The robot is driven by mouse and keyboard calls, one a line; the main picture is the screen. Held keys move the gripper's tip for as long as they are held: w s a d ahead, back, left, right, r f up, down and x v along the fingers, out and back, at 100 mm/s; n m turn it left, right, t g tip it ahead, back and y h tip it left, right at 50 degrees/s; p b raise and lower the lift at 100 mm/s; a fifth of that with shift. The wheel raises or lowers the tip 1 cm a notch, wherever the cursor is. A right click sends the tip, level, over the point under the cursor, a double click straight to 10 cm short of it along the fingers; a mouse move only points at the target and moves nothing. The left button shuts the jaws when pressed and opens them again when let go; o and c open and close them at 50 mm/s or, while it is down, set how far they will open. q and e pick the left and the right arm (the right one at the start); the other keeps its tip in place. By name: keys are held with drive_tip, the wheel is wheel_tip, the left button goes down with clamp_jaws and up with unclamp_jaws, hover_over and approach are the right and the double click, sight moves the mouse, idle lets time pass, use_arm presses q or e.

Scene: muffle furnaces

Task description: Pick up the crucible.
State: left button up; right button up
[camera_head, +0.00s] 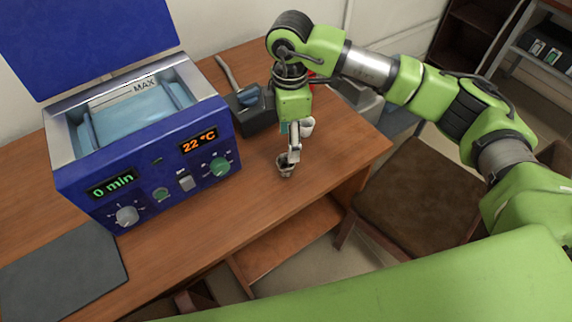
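A small grey crucible (285,171) with a dark inside stands on or just above the wooden table, near its front edge, right of the blue water bath. My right gripper (292,155) comes down from above, its fingertips at the crucible's rim. One grey finger shows clearly at the right side of the rim. The fingers overlap in this view, so I cannot tell whether they are closed on the crucible. My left gripper is not in view.
The blue water bath (151,176), lid raised, fills the table's left part. A dark block with a grey handle (225,72) and a small white cup (307,127) are behind the gripper. A dark mat (64,280) lies front left. A brown chair (415,193) stands right.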

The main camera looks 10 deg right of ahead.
hover_over(286, 164)
drive_tip(key=s, duration=0.2)
wheel_tip(286, 164, down, 6)
drive_tip(key=shift+s+r+p, duration=0.1)
drive_tip(key=shift+s+p, duration=0.05)
drive_tip(key=shift+p, duration=0.15)
drive_tip(key=f, duration=0.1)
drive_tip(key=f+p, duration=0.1)
drive_tip(key=f, duration=0.2)
drive_tip(key=shift+w+a+f, duration=0.15)
drive_tip(key=shift+w+a, duration=0.05)
drive_tip(key=shift+w, duration=0.15)
drive_tip(key=shift+f, duration=0.4)
drive_tip(key=shift+c, duration=0.3)
drive_tip(key=c, duration=1)
